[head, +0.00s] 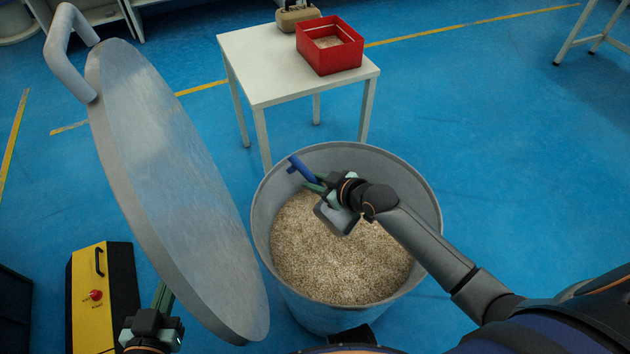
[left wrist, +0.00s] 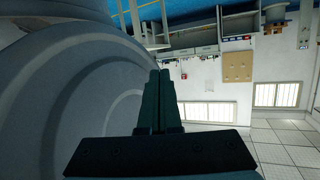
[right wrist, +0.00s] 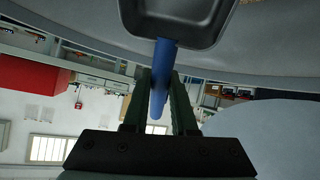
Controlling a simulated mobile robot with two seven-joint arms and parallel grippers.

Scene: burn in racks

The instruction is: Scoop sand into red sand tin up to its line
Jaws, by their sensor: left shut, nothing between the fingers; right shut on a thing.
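The red sand tin (head: 318,62) stands on a white table, with some sand-coloured material visible inside; its line cannot be made out. The grey bin (head: 262,215) holds pale, grainy sand (head: 335,265). My right gripper (head: 318,184) is shut on the blue handle (head: 302,169) of a scoop, inside the bin's mouth above the sand. The scoop's grey pan (head: 336,218) also shows in the right wrist view (right wrist: 190,18), where its visible inside looks bare. My left gripper (head: 163,297) is shut and empty, low beside a large grey lid (head: 165,180).
The round lid stands tilted on edge left of the bin. The white table (head: 268,84) is just behind the bin and also carries a tan object (head: 297,17). A yellow and black box (head: 92,295) with a red button sits at lower left. Blue floor is clear to the right.

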